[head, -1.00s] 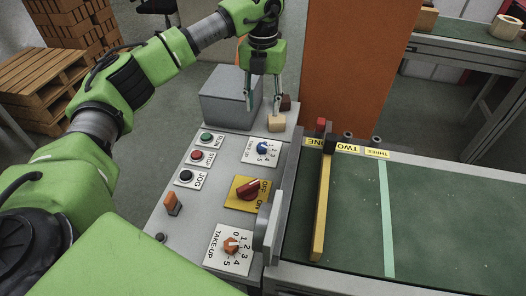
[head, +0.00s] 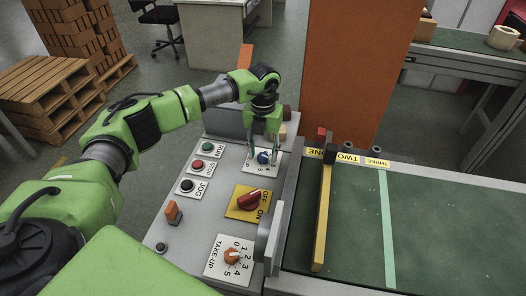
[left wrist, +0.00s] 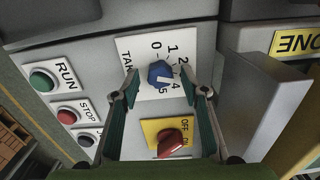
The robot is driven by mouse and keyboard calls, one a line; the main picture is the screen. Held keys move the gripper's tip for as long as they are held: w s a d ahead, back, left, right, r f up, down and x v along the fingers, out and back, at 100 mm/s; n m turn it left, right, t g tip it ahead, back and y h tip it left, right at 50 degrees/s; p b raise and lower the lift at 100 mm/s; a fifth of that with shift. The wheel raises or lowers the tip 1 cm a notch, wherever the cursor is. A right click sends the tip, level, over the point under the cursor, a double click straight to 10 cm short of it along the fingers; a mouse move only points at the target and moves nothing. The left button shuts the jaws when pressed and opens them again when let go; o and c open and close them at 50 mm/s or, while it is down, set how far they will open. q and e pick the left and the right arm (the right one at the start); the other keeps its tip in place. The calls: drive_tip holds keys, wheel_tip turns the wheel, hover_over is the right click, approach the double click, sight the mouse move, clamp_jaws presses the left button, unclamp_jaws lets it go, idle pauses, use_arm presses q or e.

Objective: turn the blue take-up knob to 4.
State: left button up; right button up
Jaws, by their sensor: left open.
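The blue take-up knob (head: 263,157) sits on a white dial plate at the far end of the grey control panel. My left gripper (head: 264,150) points down over this dial. In the left wrist view its two fingers (left wrist: 167,88) are open, one on each side of the knob, with a gap and nothing between them gripped. My right gripper is not in view.
A red OFF/ON switch (head: 249,200) on a yellow plate is close to the dial. An orange take-up knob (head: 232,257) is nearer me. RUN, STOP and JOG buttons (head: 196,164) lie left. A grey upright plate (head: 272,235) stands beside the green conveyor belt (head: 440,235).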

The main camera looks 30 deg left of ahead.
use_arm(q)
drive_tip(key=shift+f, duration=0.3)
drive_tip(key=c, duration=1.1)
drive_tip(key=shift+m, duration=0.3)
drive_tip(key=m+b, duration=0.1)
drive_tip(key=m, duration=0.1)
drive_tip(key=shift+m+b, duration=0.3)
drive_tip(key=shift+b, duration=0.05)
drive_tip(key=shift+m+b, duration=0.7)
drive_tip(key=shift+m, duration=1.3)
drive_tip(key=o, duration=1.1)
